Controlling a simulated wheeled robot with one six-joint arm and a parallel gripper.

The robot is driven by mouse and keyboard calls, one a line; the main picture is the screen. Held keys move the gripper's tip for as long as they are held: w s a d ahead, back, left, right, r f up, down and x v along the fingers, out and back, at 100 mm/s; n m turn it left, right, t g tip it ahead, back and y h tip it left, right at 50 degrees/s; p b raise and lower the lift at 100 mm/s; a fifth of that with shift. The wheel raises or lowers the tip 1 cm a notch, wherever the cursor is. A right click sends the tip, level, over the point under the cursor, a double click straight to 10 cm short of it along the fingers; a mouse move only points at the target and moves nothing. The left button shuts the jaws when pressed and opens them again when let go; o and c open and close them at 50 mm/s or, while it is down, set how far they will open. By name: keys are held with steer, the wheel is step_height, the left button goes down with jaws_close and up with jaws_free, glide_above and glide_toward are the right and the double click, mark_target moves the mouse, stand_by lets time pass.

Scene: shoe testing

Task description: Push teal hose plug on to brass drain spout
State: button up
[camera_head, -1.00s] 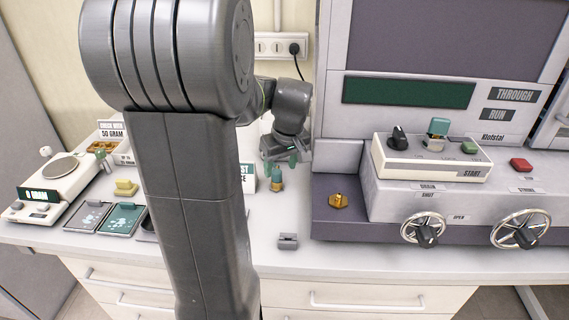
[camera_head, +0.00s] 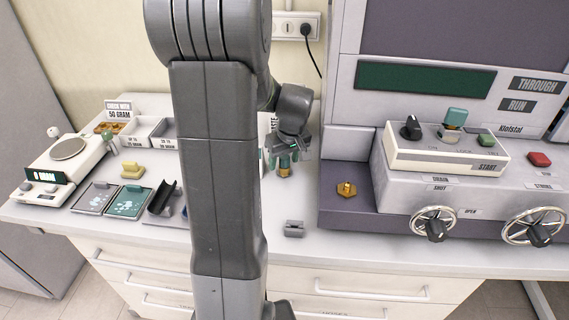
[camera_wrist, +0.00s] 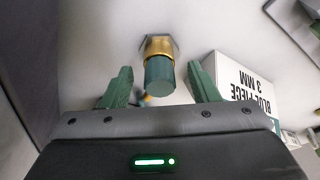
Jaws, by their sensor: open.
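The teal hose plug (camera_wrist: 159,73), a teal cylinder with a brass collar, stands on the white bench in the wrist view. It also shows in the head view (camera_head: 284,171), partly hidden by my gripper. My gripper (camera_head: 284,160) is open just over it. In the wrist view my gripper's green fingers (camera_wrist: 161,84) are spread on either side of the teal end, with gaps on both sides. The brass drain spout (camera_head: 346,188) sticks up from the dark ledge of the grey machine, right of the plug. Nothing is on the spout.
A white box labelled "BLUE PIECE 3 MM" (camera_wrist: 240,82) stands close beside one finger. A small grey block (camera_head: 294,229) lies near the bench's front edge. The machine (camera_head: 400,190) bounds the right. Trays (camera_head: 128,203) and a scale (camera_head: 62,165) are at left.

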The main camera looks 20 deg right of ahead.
steer(key=c, duration=1.1)
